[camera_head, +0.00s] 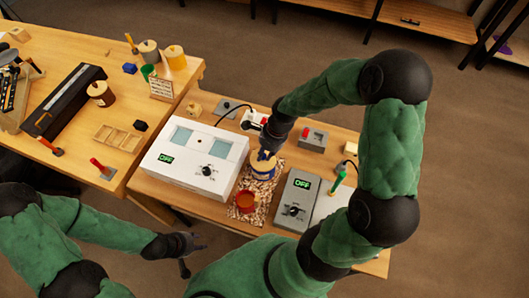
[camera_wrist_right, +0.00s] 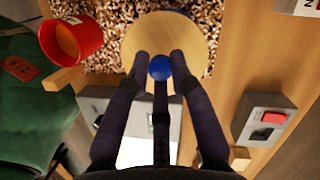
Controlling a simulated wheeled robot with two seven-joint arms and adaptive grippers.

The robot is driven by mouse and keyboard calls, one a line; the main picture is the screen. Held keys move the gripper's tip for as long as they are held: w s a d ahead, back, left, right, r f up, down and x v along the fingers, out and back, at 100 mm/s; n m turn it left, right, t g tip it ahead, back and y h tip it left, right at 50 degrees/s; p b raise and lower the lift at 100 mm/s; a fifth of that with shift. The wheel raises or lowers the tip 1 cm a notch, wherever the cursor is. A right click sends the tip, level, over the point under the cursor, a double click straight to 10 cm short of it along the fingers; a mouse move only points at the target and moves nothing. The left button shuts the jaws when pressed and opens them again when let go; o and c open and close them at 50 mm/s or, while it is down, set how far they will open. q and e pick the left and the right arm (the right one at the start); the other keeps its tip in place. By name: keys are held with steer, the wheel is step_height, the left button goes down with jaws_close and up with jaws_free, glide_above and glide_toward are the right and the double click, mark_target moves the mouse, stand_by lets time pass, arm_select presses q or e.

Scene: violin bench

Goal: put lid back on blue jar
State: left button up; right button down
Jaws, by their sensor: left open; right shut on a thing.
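The blue jar (camera_head: 262,174) stands on the speckled cork mat in the head view, with a blue band on its side. The round wooden lid (camera_wrist_right: 180,35) with a blue knob (camera_wrist_right: 160,68) fills the middle of the right wrist view. My right gripper (camera_head: 265,153) is shut on the lid's knob from above. The lid is at the jar's top; I cannot tell whether it is seated or slightly above. My left gripper (camera_head: 196,244) is open and empty, off the bench's front-left edge.
A red cup (camera_head: 246,201) stands on the mat (camera_head: 268,192) just in front of the jar; it also shows in the right wrist view (camera_wrist_right: 70,40). A white box (camera_head: 190,158) is left and a grey box (camera_head: 295,203) right, both reading OFF. A red-buttoned switch box (camera_head: 313,138) stands behind.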

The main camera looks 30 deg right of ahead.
stand_by(0.6)
steer(key=c, duration=1)
jaws_free()
steer(key=o, duration=0.5)
steer(key=shift+c, duration=0.2)
steer(key=shift+r+p, duration=3.1)
steer(key=shift+r, duration=0.4)
